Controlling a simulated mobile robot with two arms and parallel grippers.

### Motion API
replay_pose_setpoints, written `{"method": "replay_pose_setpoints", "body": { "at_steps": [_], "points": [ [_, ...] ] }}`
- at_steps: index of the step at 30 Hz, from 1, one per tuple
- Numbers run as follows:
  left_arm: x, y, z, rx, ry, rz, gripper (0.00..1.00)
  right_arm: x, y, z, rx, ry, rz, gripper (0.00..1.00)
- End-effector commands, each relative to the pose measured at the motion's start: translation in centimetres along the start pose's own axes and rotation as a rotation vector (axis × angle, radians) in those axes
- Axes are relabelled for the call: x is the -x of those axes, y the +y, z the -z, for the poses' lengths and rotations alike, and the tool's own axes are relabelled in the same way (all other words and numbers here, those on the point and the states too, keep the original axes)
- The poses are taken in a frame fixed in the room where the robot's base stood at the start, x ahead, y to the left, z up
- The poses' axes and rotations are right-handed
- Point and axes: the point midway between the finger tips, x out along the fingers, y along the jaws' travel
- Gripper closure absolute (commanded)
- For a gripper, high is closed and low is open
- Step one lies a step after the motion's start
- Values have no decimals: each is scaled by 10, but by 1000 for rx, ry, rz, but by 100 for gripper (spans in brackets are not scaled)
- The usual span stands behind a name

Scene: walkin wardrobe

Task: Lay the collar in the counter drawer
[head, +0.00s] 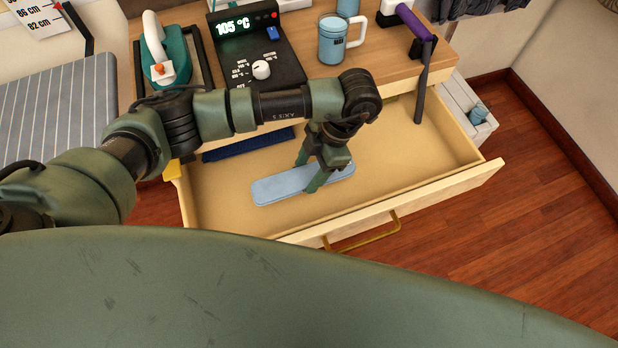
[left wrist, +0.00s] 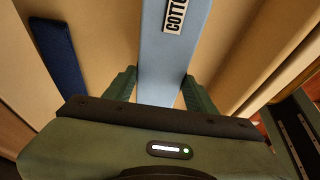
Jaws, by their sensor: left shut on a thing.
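The collar is a flat light blue strip with rounded ends (head: 274,190), inside the open counter drawer (head: 455,188). It lies low, at or just above the drawer's floor; I cannot tell whether it touches. My left gripper (head: 322,182) points down into the drawer and is shut across the collar's width, near its middle. In the left wrist view the collar (left wrist: 165,52) runs between the two fingers and bears a label starting "COTTO". The fingers hide a small part of it. My right gripper is not in view.
A dark blue strip (head: 248,144) lies at the drawer's back left. The counter above holds a teal iron (head: 168,64), a black control unit reading 105 °C (head: 254,52), a blue mug (head: 332,42) and a purple-handled tool (head: 416,30). The drawer's right part is clear.

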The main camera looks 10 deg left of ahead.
Motion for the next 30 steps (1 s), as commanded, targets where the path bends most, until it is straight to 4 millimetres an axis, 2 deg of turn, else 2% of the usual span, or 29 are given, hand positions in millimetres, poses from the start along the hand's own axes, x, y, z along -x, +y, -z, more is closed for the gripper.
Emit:
{"method": "replay_pose_setpoints", "body": {
  "at_steps": [5, 13, 23, 24, 25, 26, 30],
  "points": [
    [-10, 0, -5, 0, 0, 1, 85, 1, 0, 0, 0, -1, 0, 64],
    [-44, 0, -18, 0, 1, 1, 85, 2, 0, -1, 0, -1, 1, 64],
    [-48, 0, -20, -1, -1, -1, 85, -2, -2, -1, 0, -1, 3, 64],
    [-46, 0, -20, -1, -1, -1, 33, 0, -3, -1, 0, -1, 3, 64],
    [-46, 0, -19, 0, -1, -1, 25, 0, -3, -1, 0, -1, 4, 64],
    [-46, 0, -19, 0, -1, -1, 23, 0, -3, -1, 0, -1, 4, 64],
    [-46, 0, -19, 0, -1, -1, 23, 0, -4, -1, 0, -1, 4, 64]
  ]
}}
